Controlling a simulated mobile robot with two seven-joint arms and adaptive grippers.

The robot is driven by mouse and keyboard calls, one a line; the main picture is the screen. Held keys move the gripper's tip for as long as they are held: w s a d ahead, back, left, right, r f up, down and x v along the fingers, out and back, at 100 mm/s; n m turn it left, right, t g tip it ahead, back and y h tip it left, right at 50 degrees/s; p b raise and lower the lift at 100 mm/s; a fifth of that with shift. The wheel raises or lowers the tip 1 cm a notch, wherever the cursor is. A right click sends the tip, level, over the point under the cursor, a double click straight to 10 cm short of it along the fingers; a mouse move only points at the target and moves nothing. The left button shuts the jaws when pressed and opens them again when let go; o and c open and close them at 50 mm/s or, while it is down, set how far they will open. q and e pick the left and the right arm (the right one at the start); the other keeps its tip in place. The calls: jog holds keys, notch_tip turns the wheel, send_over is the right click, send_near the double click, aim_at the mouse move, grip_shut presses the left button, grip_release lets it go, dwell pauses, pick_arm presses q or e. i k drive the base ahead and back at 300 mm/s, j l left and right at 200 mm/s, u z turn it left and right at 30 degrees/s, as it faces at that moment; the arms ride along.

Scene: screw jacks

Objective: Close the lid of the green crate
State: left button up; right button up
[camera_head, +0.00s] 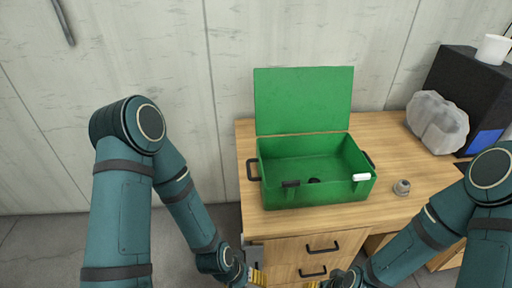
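The green crate (318,192) stands on the wooden desk with its lid (303,100) open, upright at the back edge. A small dark object lies on the crate's floor. My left gripper (257,277) is low at the bottom edge, in front of the desk and below the crate. My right gripper (314,285) is also at the bottom edge, mostly cut off. Neither touches the crate. Their finger openings cannot be made out.
A small grey metal piece (402,187) stands on the desk right of the crate. Further right are a crumpled grey bag (437,123), a black box (466,84) and a white cup (493,49). Desk drawers (290,257) with black handles face forward. A wall stands close behind the lid.

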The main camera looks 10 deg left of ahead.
aim_at(308, 99)
jog(key=i+j+u, duration=0.1)
jog(key=j+u, duration=0.3)
jog(key=i+j+u, duration=0.15)
jog(key=j+u, duration=0.2)
jog(key=i+j+u, duration=0.2)
jog(key=u, duration=0.2)
jog(key=i+j+u, duration=0.1)
jog(key=i+j, duration=0.25)
jog(key=i, duration=0.15)
jog(key=i+j, duration=0.3)
jog(key=i, duration=0.25)
jog(key=i+z, duration=0.15)
jog(key=z, duration=0.3)
jog(key=i+j+z, duration=0.1)
jog(key=z, duration=0.35)
jog(key=i+j+z, duration=0.15)
jog(key=z, duration=0.3)
jog(key=i+z, duration=0.15)
jog(key=z, duration=0.3)
jog(key=i+j+z, duration=0.1)
jog(key=z, duration=0.4)
jog(key=i+j+z, duration=0.1)
jog(key=j+z, duration=0.15)
jog(key=z, duration=0.2)
